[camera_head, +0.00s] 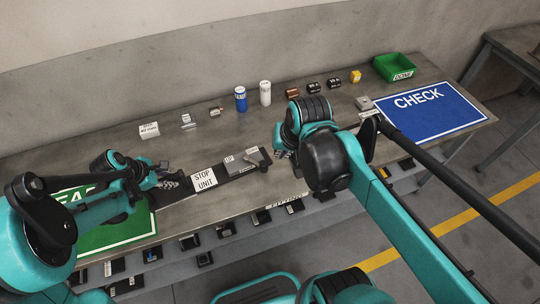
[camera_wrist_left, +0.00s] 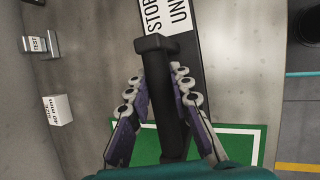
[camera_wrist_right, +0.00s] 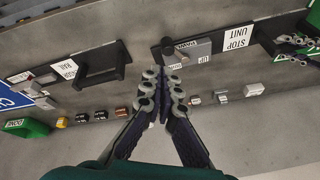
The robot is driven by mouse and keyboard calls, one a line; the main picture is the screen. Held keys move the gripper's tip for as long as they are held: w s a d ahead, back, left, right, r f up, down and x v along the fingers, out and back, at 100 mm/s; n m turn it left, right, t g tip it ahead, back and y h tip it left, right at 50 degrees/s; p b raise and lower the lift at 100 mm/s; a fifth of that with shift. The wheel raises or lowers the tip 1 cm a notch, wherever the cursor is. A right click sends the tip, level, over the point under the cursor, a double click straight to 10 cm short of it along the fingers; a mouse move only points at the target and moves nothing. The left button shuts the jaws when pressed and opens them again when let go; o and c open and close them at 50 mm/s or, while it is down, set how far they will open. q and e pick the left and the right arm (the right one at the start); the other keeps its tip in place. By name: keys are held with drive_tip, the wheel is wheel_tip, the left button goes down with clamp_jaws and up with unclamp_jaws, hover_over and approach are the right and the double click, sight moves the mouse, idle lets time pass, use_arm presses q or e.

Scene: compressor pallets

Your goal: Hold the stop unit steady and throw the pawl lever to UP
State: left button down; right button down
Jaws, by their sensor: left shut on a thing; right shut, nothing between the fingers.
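The stop unit is a dark plate with a white STOP UNIT label (camera_head: 204,180), lying along the bench. Toward its right end is a grey block (camera_head: 245,162) with small white labels, and the pawl lever (camera_head: 258,161) appears there as a small bar; its exact setting is too small to tell. In the right wrist view the block (camera_wrist_right: 200,50) shows an UP label. My left gripper (camera_head: 168,182) is shut on the unit's black handle (camera_wrist_left: 158,60) at its left end. My right gripper (camera_head: 282,152) is shut and empty, apart from the block, to its right.
A green mat (camera_head: 120,232) lies at left, a blue CHECK mat (camera_head: 425,108) at right. Bottles (camera_head: 241,99), small parts and a green bin (camera_head: 394,67) stand along the back. A second dark fixture with a handle (camera_wrist_right: 100,68) is nearby. A lower shelf holds several small items.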

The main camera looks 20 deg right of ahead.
sight(255, 161)
use_arm(q)
drive_tip(key=shift+s, duration=0.1)
drive_tip(key=shift+f, duration=0.1)
use_arm(e)
drive_tip(key=w+d+f+m+g+y, duration=0.1)
drive_tip(key=w+d+f+m+g, duration=0.1)
drive_tip(key=w, duration=0.4)
drive_tip(key=w+d+f+m+g+y, duration=0.1)
drive_tip(key=w+d+f+m+g, duration=0.2)
drive_tip(key=w+d+f+m, duration=0.1)
drive_tip(key=w+d+m, duration=0.1)
drive_tip(key=w+m, duration=0.1)
drive_tip(key=m, duration=0.1)
drive_tip(key=shift+w+d, duration=0.15)
drive_tip(key=shift+w, duration=0.15)
drive_tip(key=x, duration=0.9)
drive_tip(key=shift+s+a+f, duration=0.15)
drive_tip(key=shift+a+f, duration=0.05)
drive_tip(key=shift+f, duration=0.1)
drive_tip(key=a, duration=0.1)
drive_tip(key=s+a, duration=0.1)
drive_tip(key=a, duration=0.1)
drive_tip(key=shift+s+f, duration=0.1)
drive_tip(key=shift+f, duration=0.05)
drive_tip(key=shift+s+a, duration=0.15)
drive_tip(key=shift+a, duration=0.25)
